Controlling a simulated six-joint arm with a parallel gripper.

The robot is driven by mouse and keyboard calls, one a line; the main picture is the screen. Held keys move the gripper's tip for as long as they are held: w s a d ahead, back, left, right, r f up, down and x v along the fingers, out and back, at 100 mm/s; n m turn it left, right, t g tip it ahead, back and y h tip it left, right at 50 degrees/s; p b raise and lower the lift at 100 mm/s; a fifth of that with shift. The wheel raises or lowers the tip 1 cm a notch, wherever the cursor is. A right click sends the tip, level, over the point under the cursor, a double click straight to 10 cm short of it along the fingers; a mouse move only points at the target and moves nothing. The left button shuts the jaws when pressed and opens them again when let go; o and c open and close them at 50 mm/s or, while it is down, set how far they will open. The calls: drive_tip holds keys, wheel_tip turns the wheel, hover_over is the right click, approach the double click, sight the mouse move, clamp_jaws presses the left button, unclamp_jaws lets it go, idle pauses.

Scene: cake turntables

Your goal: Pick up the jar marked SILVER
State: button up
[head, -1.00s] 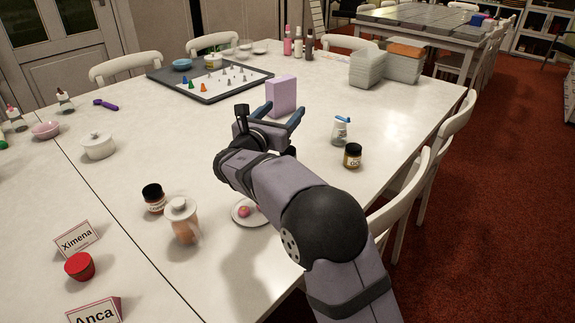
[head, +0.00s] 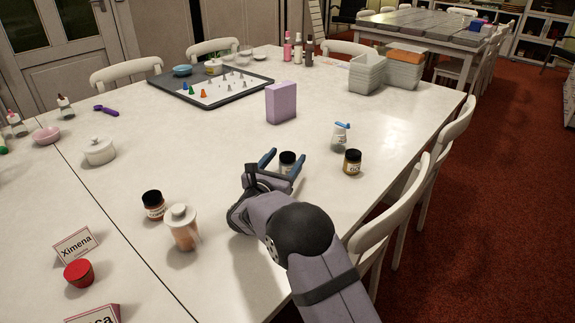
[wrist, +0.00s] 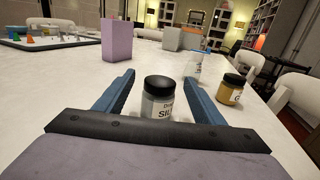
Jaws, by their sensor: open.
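The jar marked SILVER (wrist: 158,100) is small, with a black lid and a label partly readable as "SIL" in the wrist view. It stands upright on the table and also shows in the head view (head: 287,163). My gripper (wrist: 158,80) is open and low over the table, one blue finger on each side of the jar. The left finger has a clear gap to the jar; the right finger is closer, and whether it touches I cannot tell. In the head view my gripper (head: 282,161) hides part of the jar's lower side.
A gold jar (head: 352,162) and a blue-topped bottle (head: 340,137) stand right of the jar. A lilac box (head: 281,102) stands beyond it. A dark-lidded jar (head: 153,205) and a lidded pot (head: 182,227) stand at left. The table between is mostly clear.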

drive_tip(key=shift+x, duration=2.9)
drive_tip(key=c, duration=1.2)
drive_tip(key=shift+r, duration=0.15)
wheel_tip(320, 180, up, 10)
drive_tip(key=shift+f+p, duration=0.1)
drive_tip(key=shift+p, duration=0.4)
